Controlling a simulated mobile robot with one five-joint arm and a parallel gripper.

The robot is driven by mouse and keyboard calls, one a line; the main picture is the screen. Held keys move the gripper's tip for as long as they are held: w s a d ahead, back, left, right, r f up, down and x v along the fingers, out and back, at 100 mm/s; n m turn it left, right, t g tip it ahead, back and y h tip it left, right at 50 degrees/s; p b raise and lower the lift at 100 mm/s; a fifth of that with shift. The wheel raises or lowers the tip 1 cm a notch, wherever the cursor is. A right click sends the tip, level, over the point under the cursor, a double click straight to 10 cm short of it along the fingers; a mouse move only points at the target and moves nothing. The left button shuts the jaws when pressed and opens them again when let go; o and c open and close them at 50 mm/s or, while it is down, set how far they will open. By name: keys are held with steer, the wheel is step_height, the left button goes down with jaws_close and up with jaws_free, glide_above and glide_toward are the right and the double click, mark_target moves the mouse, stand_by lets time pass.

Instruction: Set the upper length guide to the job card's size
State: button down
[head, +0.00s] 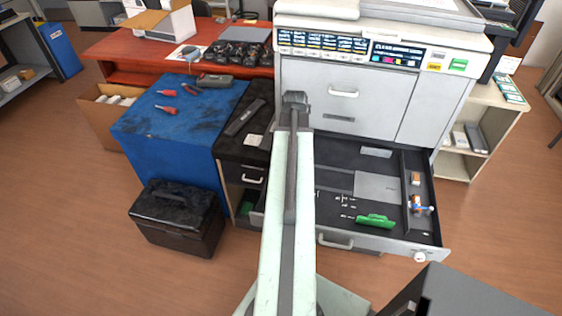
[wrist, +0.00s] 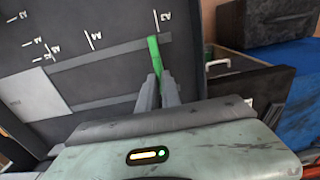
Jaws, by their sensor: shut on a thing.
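In the wrist view my gripper (wrist: 158,82) is shut on an upright green guide (wrist: 153,48). The guide stands at the right end of a grey slot (wrist: 110,58) in the dark tray floor, just beside the white A3 mark (wrist: 165,18). The A4 mark (wrist: 95,40) is further left along the slot, with smaller marks beyond. In the head view my arm covers the gripper and the held guide. The open paper drawer (head: 395,237) there shows a second green piece (head: 375,221) lying near its front. I cannot make out a readable job card.
The printer body (head: 345,92) rises behind the drawer. A black cabinet (head: 243,150) and a blue-covered table (head: 165,120) with red tools stand to the left. A black toolbox (head: 177,215) is on the floor. Small orange and blue items (head: 420,206) lie at the drawer's right side.

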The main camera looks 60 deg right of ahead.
steer(key=shift+s+d, duration=0.95)
steer(key=shift+s, duration=2.05)
steer(key=shift+s+d, duration=0.95)
steer(key=shift+s, duration=2)
steer(key=shift+s+d, duration=0.95)
steer(key=shift+s, duration=2.05)
steer(key=c, duration=1.7)
jaws_free()
steer(key=shift+s, duration=0.1)
step_height(320, 180, up, 7)
steer(key=p, duration=0.7)
